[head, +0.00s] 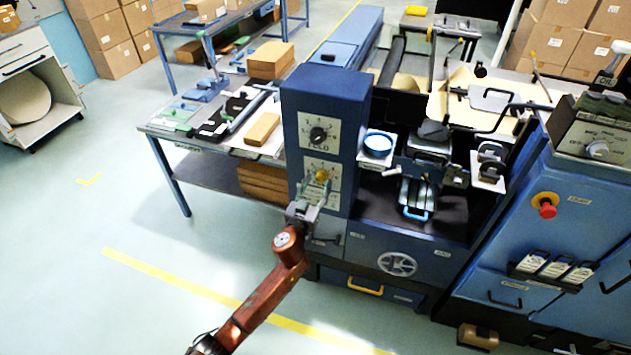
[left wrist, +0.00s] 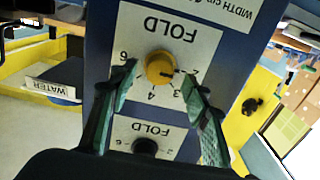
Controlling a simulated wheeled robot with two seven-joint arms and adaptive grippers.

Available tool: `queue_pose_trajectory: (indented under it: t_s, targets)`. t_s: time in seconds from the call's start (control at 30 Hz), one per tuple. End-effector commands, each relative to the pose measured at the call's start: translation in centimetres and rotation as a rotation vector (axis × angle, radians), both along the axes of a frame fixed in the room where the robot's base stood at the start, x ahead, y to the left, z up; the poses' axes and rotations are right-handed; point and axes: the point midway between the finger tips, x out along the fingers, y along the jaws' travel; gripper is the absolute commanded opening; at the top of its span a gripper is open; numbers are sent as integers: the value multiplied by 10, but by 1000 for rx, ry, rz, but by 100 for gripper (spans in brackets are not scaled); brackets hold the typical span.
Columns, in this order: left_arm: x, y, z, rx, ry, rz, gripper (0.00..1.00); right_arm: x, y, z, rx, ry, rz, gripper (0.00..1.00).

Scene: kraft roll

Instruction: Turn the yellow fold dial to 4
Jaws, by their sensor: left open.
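The yellow fold dial (head: 321,176) is the lower knob on the blue panel (head: 320,100) in the head view. In the left wrist view, which looks upside down, the yellow dial (left wrist: 159,66) sits on a white plate marked FOLD with numbers around it. Its dark pointer mark faces right in that picture, roughly toward the 2; the 4 is below the dial. My left gripper (head: 312,196) is open in front of the dial, with its green-padded fingers (left wrist: 161,78) on either side of it and gaps showing. My right gripper is out of view.
A black knob (head: 318,134) sits above the yellow dial in the head view. Another black FOLD knob (left wrist: 146,147) shows in the wrist view.

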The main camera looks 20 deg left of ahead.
Motion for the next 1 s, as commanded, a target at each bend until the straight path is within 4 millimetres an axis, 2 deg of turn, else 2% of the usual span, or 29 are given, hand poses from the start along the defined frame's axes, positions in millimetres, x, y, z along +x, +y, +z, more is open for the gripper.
queue_pose_trajectory:
  t_s: [0.1,0.2,0.47,1.0]
  targets:
    - [13,-1,-1,2,0,-1,44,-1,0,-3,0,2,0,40]
    - [18,-2,-1,1,1,-2,44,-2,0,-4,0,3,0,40]
    - [20,-2,0,1,1,-2,44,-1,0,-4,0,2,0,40]
    - [19,-1,-1,1,1,-1,8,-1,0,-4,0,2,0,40]
